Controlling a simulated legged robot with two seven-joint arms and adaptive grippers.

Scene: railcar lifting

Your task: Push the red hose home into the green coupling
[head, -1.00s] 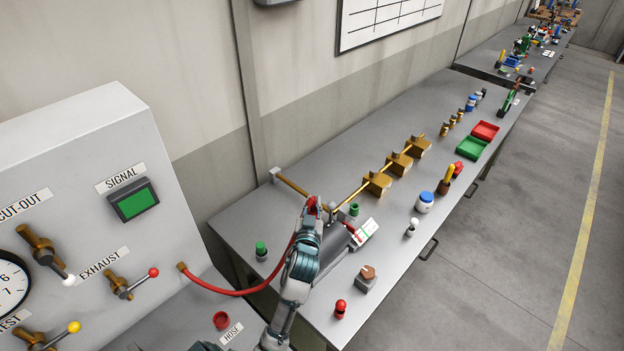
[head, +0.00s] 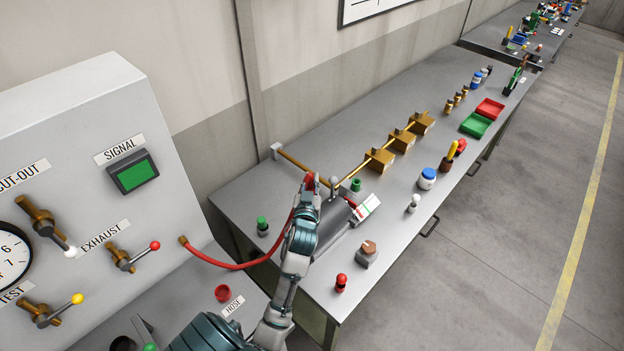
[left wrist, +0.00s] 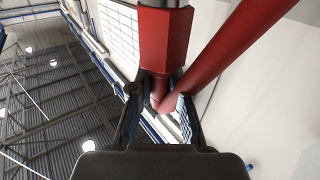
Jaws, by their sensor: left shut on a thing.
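The red hose (head: 235,267) sags from a brass fitting on the grey panel to my left gripper (head: 310,184). My left gripper is shut on the red hose near its end, above the bench beside the dark grey cylinder. In the left wrist view, the fingers (left wrist: 160,98) close around the red hose (left wrist: 225,48) below a red hexagonal end piece (left wrist: 165,40). A green fitting (head: 356,185) stands just right of the gripper, and another green-topped one (head: 262,224) stands to the left. I cannot tell which is the coupling. My right gripper is not in view.
The dark grey cylinder (head: 333,218) with a label lies beside my left arm. Brass blocks (head: 380,160) on a rod, a red tray (head: 489,108) and a green tray (head: 475,125) are farther along. A red-topped part (head: 341,283) stands near the front edge.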

